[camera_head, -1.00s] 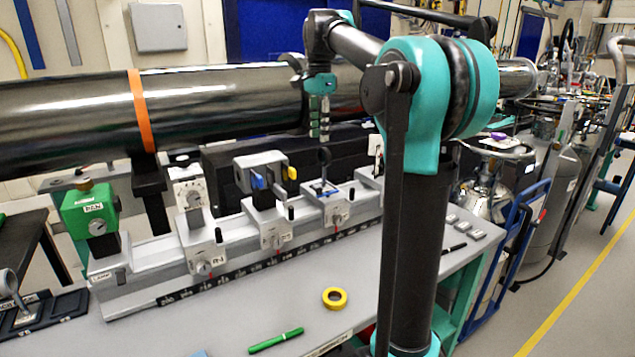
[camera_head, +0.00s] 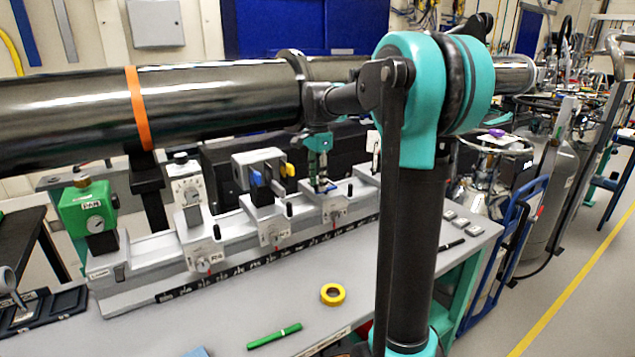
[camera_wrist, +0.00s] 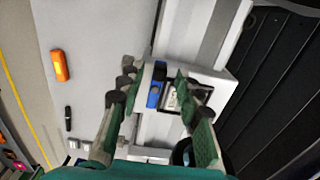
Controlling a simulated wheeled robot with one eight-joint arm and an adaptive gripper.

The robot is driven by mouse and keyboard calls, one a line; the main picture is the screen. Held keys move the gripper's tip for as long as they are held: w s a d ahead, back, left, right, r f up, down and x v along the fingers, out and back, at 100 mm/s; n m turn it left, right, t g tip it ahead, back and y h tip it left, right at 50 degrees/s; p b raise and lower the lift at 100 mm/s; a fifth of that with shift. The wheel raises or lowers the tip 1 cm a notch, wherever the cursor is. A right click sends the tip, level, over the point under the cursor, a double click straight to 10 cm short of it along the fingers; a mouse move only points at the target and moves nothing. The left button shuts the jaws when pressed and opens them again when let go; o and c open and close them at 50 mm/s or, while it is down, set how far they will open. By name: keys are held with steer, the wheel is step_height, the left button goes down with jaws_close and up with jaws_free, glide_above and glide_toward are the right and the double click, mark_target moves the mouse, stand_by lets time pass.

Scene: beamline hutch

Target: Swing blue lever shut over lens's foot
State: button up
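The blue lever (camera_wrist: 156,84) stands on a pale carriage in the wrist view, beside a slot with a white-labelled piece (camera_wrist: 170,98); I cannot tell whether that is the lens's foot. A dark ring (camera_wrist: 182,152), perhaps the lens, shows partly behind my right finger. My gripper (camera_wrist: 154,74) is open, with its fingers on either side of the blue lever; contact cannot be told. The lens is hidden there.
The rail (camera_head: 140,280) carries other carriages, one with a blue and yellow clamp (camera_head: 262,178), and a green gauge block (camera_head: 88,208). A dark beam pipe (camera_head: 210,100) runs behind. The grey bench front holds yellow tape (camera_head: 333,294) and a green pen (camera_head: 275,336).

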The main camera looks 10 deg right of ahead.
steer(key=shift+f, duration=0.35)
steer(key=shift+c, duration=0.3)
jaws_close()
